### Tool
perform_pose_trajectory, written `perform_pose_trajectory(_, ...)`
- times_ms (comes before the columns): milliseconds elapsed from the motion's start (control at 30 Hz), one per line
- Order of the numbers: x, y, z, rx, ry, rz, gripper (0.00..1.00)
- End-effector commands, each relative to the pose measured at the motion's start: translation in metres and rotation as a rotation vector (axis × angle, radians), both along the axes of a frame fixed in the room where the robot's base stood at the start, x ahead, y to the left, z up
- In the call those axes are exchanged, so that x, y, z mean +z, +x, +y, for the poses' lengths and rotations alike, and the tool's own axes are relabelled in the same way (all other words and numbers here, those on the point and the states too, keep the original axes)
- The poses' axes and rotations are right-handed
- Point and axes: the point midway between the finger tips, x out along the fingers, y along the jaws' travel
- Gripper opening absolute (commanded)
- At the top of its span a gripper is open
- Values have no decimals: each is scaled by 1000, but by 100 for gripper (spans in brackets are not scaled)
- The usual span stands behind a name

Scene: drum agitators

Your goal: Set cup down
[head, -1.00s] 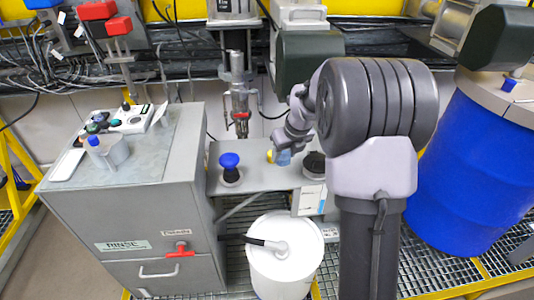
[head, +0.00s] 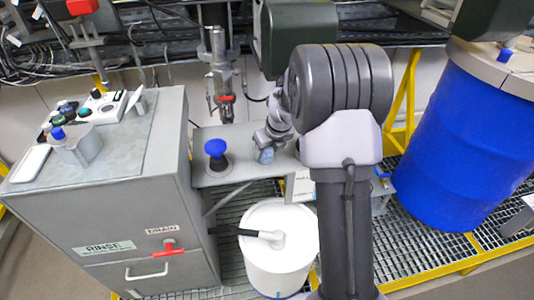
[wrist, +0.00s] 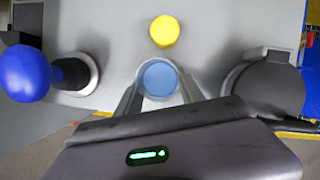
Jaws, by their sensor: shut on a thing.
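The cup is small and round, with a pale rim and a blue inside (wrist: 159,79). It sits between the two fingers of my gripper (wrist: 158,92), which is shut on it. In the head view the bluish cup (head: 265,156) shows below my gripper (head: 267,143), over the grey shelf (head: 240,142). It looks upright. I cannot tell whether its base touches the shelf. A yellow disc (wrist: 164,31) lies on the shelf just beyond the cup in the wrist view.
A blue mushroom knob (wrist: 25,74) on a black base stands left of the cup. It also shows in the head view (head: 215,148). A dark round fitting (wrist: 262,92) is at the right. A grey rinse cabinet (head: 120,215), white bucket (head: 280,270) and blue drum (head: 450,150) surround the shelf.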

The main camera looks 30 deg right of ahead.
Motion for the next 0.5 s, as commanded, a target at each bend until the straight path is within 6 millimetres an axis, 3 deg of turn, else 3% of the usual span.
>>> perform_pose_trajectory(200, -2, 0, 0, 0, 0, 0, 0)
perform_pose_trajectory(233, -2, 0, 0, 0, 0, 0, 49)
perform_pose_trajectory(333, -1, 0, 0, 0, 0, 0, 67)
perform_pose_trajectory(500, -1, 0, 0, 0, 0, 0, 67)
